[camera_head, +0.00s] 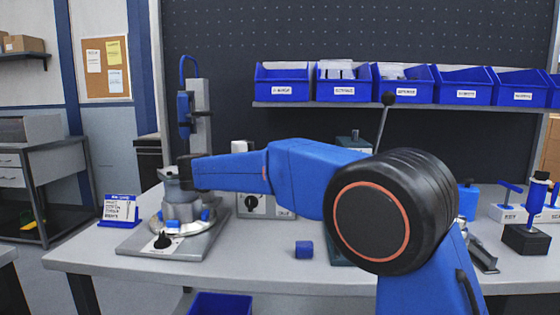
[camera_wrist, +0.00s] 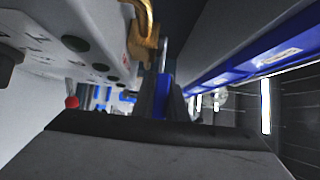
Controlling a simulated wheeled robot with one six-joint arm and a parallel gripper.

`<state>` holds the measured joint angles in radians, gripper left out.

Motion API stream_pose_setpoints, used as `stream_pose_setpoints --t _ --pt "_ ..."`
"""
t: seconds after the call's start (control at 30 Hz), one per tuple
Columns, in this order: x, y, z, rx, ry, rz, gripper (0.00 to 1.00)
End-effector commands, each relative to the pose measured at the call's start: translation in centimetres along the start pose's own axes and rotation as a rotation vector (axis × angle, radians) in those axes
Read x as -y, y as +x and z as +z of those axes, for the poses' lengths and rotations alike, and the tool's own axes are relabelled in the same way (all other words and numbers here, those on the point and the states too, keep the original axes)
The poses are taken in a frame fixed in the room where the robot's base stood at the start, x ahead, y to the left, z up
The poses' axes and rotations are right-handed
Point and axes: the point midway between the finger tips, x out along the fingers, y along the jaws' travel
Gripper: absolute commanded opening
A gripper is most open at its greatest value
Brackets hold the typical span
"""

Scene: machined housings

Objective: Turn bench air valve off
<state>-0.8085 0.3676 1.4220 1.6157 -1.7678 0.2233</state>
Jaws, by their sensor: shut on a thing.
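In the wrist view a brass fitting (camera_wrist: 143,35), which looks like part of the air valve, sits at the top centre beside a pale panel. A narrow blue piece (camera_wrist: 163,96), apparently the valve's handle, stands between the dark fingers of my gripper (camera_wrist: 160,88). My gripper is shut on it. The exact angle of the handle is hard to tell. In the head view my arm reaches left, and my gripper (camera_head: 186,172) is by the grey column above the round metal fixture. My arm hides part of the bench, and I cannot make out the valve there.
The metal fixture (camera_head: 185,215) stands on a grey plate (camera_head: 140,241) at the bench's left. A box with a black knob (camera_head: 250,203) is behind my arm. A blue cube (camera_head: 304,248) lies near the front edge. Blue bins (camera_head: 343,85) line the shelf above.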

Motion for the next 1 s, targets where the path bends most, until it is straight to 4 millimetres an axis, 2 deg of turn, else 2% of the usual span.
stream_pose_setpoints --t 0.13,0.17,0.2,0.23,0.57,0.67,0.8,0.87,1.0 --pt "-0.2 0.0 0.0 0.000 -0.003 0.001 0.00" --pt "-0.2 0.0 0.0 0.000 -0.003 0.001 0.20" --pt "-0.2 0.0 0.0 0.000 -0.003 0.000 0.29" --pt "-0.1 0.0 0.0 0.000 -0.002 0.000 0.31" --pt "0.2 0.0 0.0 0.001 0.000 0.000 0.31" --pt "1.0 0.0 0.0 0.001 0.001 0.000 0.31" --pt "3.2 0.0 0.0 0.001 0.004 0.000 0.31" --pt "4.5 0.0 0.0 0.002 0.005 -0.001 0.43" --pt "7.1 0.1 -0.1 0.002 0.008 -0.002 0.83"
